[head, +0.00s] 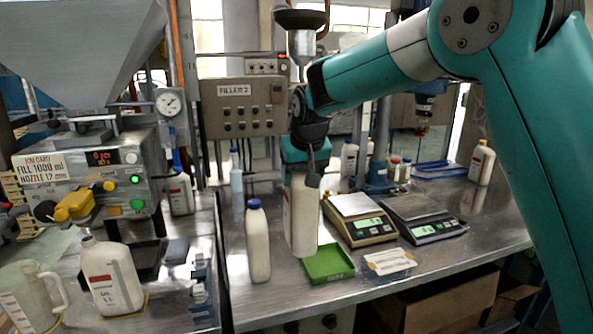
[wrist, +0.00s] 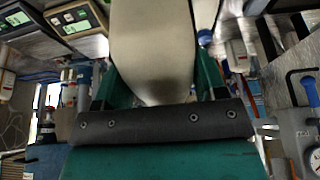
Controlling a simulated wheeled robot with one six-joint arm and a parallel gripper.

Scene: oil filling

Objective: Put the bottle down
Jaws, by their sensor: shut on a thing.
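My gripper (head: 305,160) is shut on a cream bottle (head: 302,218) at its upper end; the bottle hangs upright below it. In the wrist view the bottle (wrist: 152,45) fills the space between the two green fingers of my gripper (wrist: 155,80). The bottle's top is hidden by my gripper. Its base is just behind a green tray (head: 328,263) on the metal bench (head: 290,290). I cannot tell whether the base touches the bench.
A blue-capped bottle (head: 257,243) stands close on the left. Two scales (head: 372,230) (head: 432,229) stand close on the right. A white paper-like item (head: 390,261) lies in front of them. An uncapped bottle (head: 110,278) and a clear jug (head: 32,293) stand at the left.

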